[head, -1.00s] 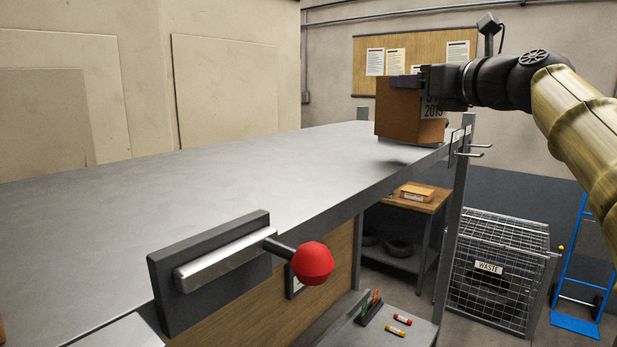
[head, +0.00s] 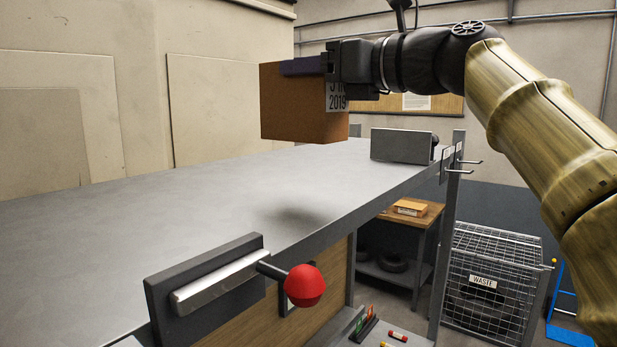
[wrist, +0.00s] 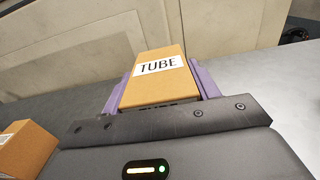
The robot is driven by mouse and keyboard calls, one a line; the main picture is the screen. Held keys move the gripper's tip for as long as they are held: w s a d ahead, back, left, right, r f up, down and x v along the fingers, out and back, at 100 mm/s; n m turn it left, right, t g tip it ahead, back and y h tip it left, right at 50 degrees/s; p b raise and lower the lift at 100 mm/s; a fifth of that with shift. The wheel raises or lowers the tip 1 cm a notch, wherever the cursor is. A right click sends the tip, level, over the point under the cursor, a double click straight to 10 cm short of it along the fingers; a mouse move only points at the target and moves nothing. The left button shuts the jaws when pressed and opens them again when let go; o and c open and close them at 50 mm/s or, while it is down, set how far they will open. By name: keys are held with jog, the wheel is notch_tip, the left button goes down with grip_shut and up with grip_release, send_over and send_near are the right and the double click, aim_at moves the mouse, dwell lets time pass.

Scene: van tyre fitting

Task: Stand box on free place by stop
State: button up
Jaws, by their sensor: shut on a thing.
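My gripper (head: 304,66) is shut on a brown cardboard box (head: 300,108), with one purple finger on each side in the wrist view. The box has a white label reading TUBE on its top (wrist: 160,66) and a dated label on its side. It is upright in the air above the grey shelf top (head: 150,215), and its shadow falls on the shelf below. A grey upright plate (head: 402,146) stands at the shelf's far end. Another dark plate with a metal bar and red knob (head: 304,285) is at the near edge. I cannot tell which is the stop.
Another cardboard box (wrist: 24,148) shows at the lower left of the wrist view. The shelf top between the plates looks clear in the head view. A wire waste cage (head: 490,285) and a small wooden table (head: 425,212) stand beyond, below shelf height.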

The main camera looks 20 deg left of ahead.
aim_at(316, 135)
notch_tip(316, 135, down, 5)
jog(key=shift+f+b, duration=0.1)
jog(key=shift+b, duration=0.75)
jog(key=shift+f+b, duration=0.5)
jog(key=shift+f, duration=1.55)
jog(key=o, duration=1.1)
jog(key=shift+o, duration=0.2)
jog(key=shift+d, duration=0.1)
